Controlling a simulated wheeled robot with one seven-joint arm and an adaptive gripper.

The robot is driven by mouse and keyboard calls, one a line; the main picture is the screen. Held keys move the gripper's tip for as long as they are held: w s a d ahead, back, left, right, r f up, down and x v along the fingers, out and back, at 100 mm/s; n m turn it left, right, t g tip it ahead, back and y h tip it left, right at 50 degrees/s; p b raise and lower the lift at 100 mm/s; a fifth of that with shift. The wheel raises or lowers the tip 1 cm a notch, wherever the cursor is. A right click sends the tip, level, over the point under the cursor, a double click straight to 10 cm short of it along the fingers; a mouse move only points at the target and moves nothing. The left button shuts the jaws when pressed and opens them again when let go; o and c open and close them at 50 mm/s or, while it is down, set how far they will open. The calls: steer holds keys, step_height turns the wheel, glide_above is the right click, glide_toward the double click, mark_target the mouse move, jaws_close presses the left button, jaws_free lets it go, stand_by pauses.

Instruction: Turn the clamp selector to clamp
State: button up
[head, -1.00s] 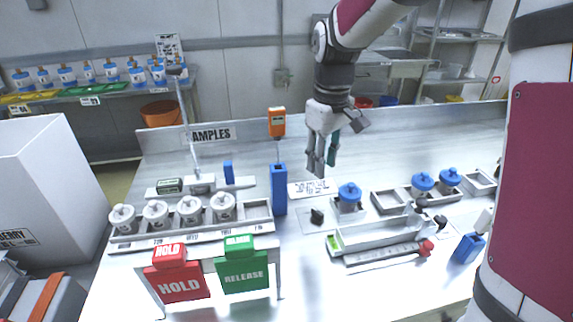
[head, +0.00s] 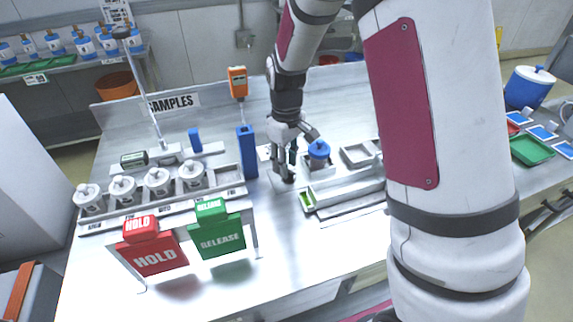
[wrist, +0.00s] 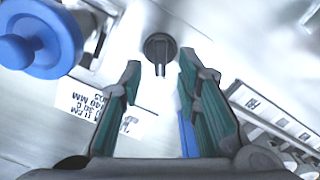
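The clamp selector (wrist: 160,47) is a small round dark knob with a raised straight grip bar. In the wrist view it lies just beyond and between my fingertips, its bar pointing toward my gripper. My gripper (wrist: 160,78) is open, with green-lined fingers apart and nothing between them. In the head view my gripper (head: 284,177) points down low over the bench and mostly hides the selector. I cannot tell whether a fingertip touches the knob.
A blue-lidded jar (head: 318,151) stands close right of my gripper; it also shows in the wrist view (wrist: 40,42). A blue upright holder (head: 247,155) stands to the left. The red HOLD sign (head: 155,256) and green RELEASE sign (head: 218,238) are at the front left.

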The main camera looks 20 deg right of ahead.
steer(key=shift+f, duration=0.75)
jaws_close()
steer(key=shift+m, duration=0.3)
steer(key=m, duration=0.5)
steer(key=shift+d+p, duration=0.25)
steer(key=shift+p, duration=0.1)
steer(key=m+p, duration=0.1)
steer(key=m, duration=0.5)
steer(key=shift+d, duration=0.15)
steer(key=shift+m, duration=0.3)
